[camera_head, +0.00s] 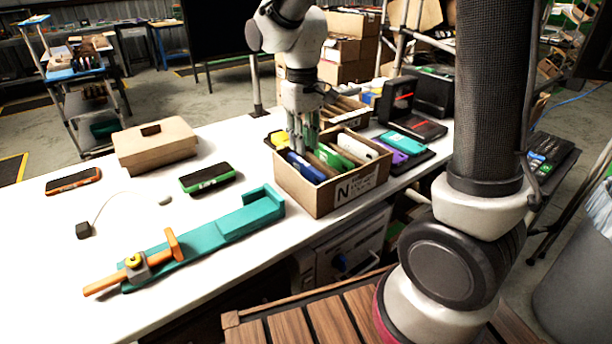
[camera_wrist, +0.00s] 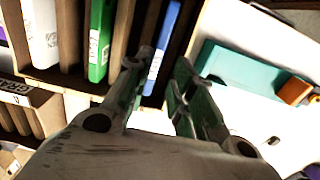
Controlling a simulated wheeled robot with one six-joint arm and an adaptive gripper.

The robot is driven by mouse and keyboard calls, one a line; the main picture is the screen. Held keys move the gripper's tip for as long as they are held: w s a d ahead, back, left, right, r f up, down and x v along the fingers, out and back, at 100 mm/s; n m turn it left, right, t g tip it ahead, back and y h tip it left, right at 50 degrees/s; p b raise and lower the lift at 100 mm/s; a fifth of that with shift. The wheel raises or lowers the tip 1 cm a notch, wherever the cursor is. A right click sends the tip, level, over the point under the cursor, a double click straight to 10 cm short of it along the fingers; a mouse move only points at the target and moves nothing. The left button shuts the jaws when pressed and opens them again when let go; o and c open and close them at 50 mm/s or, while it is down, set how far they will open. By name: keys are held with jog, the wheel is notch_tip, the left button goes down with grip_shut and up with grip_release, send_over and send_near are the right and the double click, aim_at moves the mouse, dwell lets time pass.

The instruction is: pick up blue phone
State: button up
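The blue phone (camera_head: 305,167) stands on edge and leans in the front left slot of an open cardboard carton (camera_head: 331,197) on the white table. In the wrist view the blue phone (camera_wrist: 166,42) lies between my two fingers, with a gap on at least the right side. My gripper (camera_head: 301,146) points down over the carton, at the phone's top edge. In the wrist view my gripper (camera_wrist: 163,64) is open. Whether a finger touches the phone I cannot tell. The phone's lower part is hidden in the carton.
A green phone (camera_wrist: 102,40) and a white one (camera_wrist: 41,35) stand in neighbouring slots, split by cardboard dividers. A teal holder with an orange clamp (camera_head: 205,240) lies left of the carton. Another carton (camera_head: 347,113) stands behind.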

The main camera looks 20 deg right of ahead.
aim_at(306, 164)
jog(key=shift+w+a+f, duration=0.1)
jog(key=shift+w+f, duration=0.1)
jog(key=shift+w, duration=0.1)
jog(key=f, duration=0.7)
jog(key=shift+s+d, duration=0.35)
jog(key=shift+s, duration=0.05)
grip_shut()
